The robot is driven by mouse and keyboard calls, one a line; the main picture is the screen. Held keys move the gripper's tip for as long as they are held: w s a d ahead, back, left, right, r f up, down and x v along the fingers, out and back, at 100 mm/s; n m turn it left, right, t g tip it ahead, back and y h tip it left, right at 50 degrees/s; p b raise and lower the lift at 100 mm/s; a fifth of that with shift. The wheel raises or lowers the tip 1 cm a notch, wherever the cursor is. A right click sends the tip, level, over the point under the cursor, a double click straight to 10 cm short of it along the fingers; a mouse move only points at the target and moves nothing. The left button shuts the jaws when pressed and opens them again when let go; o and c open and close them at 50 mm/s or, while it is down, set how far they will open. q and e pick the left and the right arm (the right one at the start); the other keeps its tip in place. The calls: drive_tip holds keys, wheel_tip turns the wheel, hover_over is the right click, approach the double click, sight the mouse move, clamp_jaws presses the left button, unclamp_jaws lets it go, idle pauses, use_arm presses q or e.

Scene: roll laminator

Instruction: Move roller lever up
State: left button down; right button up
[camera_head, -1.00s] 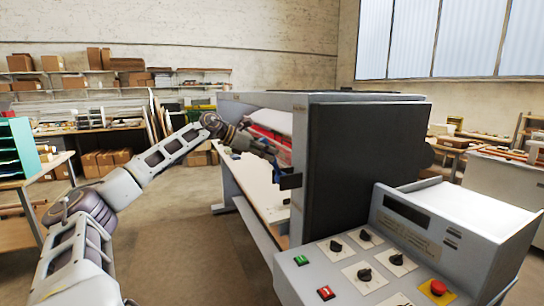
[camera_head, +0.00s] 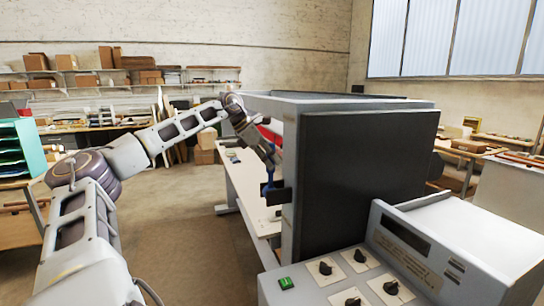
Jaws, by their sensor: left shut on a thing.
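The roll laminator (camera_head: 368,185) stands at the centre right, a large grey frame with a dark side panel. A black lever handle (camera_head: 279,196) shows at the left edge of its near end, beside the panel. My left gripper (camera_head: 270,178) points down at this handle and is shut on it. The fingertips and handle are small and overlap, so the exact contact is hard to see. My right gripper is not in view.
A control box (camera_head: 440,245) with black knobs and a green button (camera_head: 286,283) juts out at the lower right. The laminator's white bed (camera_head: 242,178) lies behind my left gripper. Open floor (camera_head: 195,240) is left of the machine. Shelves with boxes line the back wall.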

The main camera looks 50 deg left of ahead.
use_arm(q)
drive_tip(key=shift+r, duration=0.1)
idle(0.3)
drive_tip(key=c, duration=1.6)
unclamp_jaws()
drive_tip(key=o, duration=0.5)
drive_tip(key=shift+w+d, duration=0.1)
drive_tip(key=shift+w, duration=0.1)
drive_tip(key=v, duration=1.2)
drive_tip(key=shift+d, duration=0.1)
